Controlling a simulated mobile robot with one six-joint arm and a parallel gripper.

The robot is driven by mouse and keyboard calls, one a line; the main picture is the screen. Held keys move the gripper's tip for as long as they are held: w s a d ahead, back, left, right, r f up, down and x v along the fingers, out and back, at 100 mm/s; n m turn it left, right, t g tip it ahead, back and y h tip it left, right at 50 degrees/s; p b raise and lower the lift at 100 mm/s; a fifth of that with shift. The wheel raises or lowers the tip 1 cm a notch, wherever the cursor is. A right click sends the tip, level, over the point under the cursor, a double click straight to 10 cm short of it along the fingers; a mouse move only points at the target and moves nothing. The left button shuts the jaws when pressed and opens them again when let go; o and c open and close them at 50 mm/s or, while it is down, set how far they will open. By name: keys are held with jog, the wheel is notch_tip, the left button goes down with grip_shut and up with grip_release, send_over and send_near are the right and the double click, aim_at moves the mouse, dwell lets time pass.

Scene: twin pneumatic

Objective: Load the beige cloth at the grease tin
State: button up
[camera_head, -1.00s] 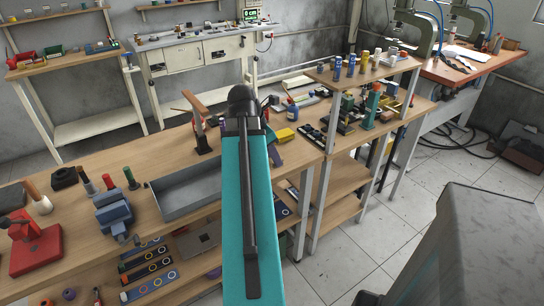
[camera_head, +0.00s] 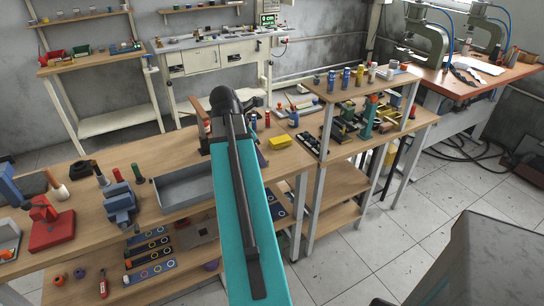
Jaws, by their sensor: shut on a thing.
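My teal arm link (camera_head: 247,225) rises up the middle of the view to a dark joint (camera_head: 225,102). My gripper's fingers do not show; the arm hides what lies behind it. I cannot make out a beige cloth or a grease tin for certain. A small pale flat item (camera_head: 299,104) lies at the back of the wooden bench (camera_head: 88,222), right of the joint, but I cannot tell what it is.
A grey open tray (camera_head: 183,188), a blue vise (camera_head: 120,204) and a red press (camera_head: 50,228) stand on the bench left of my arm. A yellow block (camera_head: 279,142) lies to the right. A raised shelf (camera_head: 340,92) carries several bottles. Clear floor (camera_head: 350,245) shows at right.

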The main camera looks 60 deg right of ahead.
jog(key=w+a+f, duration=0.3)
jog(key=w+a, duration=2.3)
jog(key=a, duration=0.2)
jog(key=w+a+f+b, duration=0.2)
jog(key=a+f+b, duration=0.3)
jog(key=a, duration=0.5)
jog(key=w+a+f+b, duration=0.2)
jog(key=a+f+b, duration=0.3)
jog(key=a, duration=0.5)
jog(key=shift+w+a+f, duration=0.2)
jog(key=shift+w+f, duration=0.2)
jog(key=shift+f, duration=0.25)
jog(key=shift+a, duration=0.15)
